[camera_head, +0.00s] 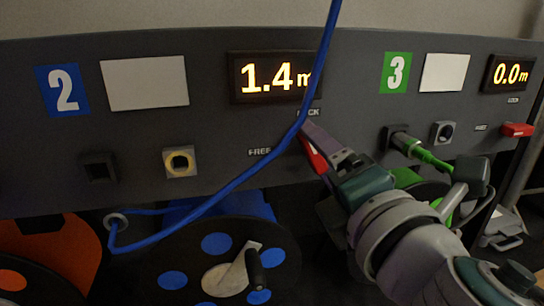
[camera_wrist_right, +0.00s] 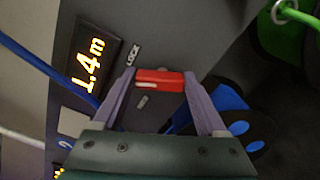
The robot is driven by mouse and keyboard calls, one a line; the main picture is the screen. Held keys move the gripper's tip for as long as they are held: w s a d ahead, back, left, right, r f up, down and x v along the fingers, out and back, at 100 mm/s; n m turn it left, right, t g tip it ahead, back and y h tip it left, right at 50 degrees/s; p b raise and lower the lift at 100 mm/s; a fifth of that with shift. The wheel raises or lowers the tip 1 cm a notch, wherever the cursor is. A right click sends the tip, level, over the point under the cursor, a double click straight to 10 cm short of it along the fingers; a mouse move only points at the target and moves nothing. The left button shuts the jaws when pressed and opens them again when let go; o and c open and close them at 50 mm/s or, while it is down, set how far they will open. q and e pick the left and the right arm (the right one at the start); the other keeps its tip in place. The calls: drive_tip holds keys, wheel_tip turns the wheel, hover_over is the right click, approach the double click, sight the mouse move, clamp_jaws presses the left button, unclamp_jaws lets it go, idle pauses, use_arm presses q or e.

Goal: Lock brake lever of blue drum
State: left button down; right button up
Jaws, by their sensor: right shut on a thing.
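The blue drum (camera_head: 215,243) sits below the panel under the number 2, with a black crank handle on its front. Its red brake lever (camera_head: 314,154) is on the panel right of the FREE label (camera_head: 260,152) and below the LOCK label (camera_head: 307,112). My right gripper (camera_head: 312,145) is shut on this lever and partly hides it. In the right wrist view the red lever (camera_wrist_right: 160,76) spans between the two fingertips. The lever's exact angle is hard to tell. My left gripper is not in view.
A blue cable (camera_head: 240,178) crosses in front of the panel, close left of my right gripper. The display (camera_head: 270,77) reads 1.4 m. To the right are the green drum's connector (camera_head: 405,145) and another red lever (camera_head: 517,130). An orange drum (camera_head: 55,250) is lower left.

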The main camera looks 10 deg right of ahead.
drive_tip(key=m, duration=0.4)
drive_tip(key=shift+d+m+b, duration=0.1)
drive_tip(key=shift+m+b, duration=0.3)
idle(0.4)
drive_tip(key=o, duration=1.3)
